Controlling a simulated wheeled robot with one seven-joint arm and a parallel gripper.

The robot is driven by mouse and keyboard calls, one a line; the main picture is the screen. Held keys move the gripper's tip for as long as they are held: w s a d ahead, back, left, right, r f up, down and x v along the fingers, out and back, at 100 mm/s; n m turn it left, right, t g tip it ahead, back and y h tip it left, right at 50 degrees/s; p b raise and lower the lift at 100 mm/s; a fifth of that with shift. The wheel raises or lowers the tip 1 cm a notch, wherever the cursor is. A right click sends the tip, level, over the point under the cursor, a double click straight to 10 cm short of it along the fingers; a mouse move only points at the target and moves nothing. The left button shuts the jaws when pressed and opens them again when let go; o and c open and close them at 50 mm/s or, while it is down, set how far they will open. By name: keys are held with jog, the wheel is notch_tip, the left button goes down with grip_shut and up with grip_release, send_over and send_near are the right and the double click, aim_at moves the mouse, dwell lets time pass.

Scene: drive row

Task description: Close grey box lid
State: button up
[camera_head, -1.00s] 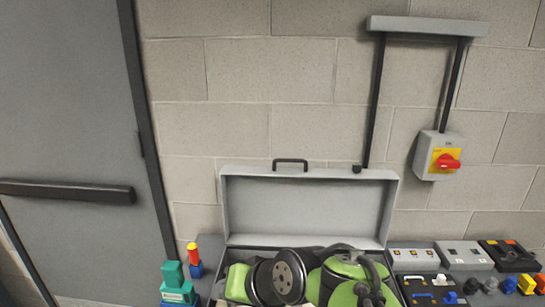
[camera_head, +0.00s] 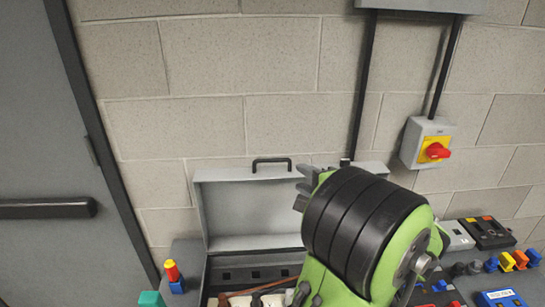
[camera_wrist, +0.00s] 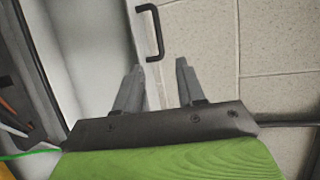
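The grey box (camera_head: 209,276) stands against the wall with its lid (camera_head: 245,213) raised upright. A black handle (camera_head: 271,163) sits on the lid's top edge; it also shows in the wrist view (camera_wrist: 154,32), just beyond my fingertips. In the head view my green and black arm hides the right part of the lid and box, and only part of the gripper shows left of the black wrist.
The open box holds tools (camera_head: 262,293). A red and yellow switch (camera_head: 432,148) is on the wall at right. Small coloured parts (camera_head: 513,261) and black and grey cases crowd the right side. A coloured block stack (camera_head: 174,276) stands at left.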

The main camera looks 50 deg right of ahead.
aim_at(274, 161)
jog(key=p+x, duration=0.2)
jog(key=x, duration=1.2)
jog(key=shift+w+d+p, duration=0.1)
jog(key=shift+w+p, duration=0.25)
jog(key=shift+p, duration=0.05)
jog(key=shift+s, duration=0.1)
grip_shut()
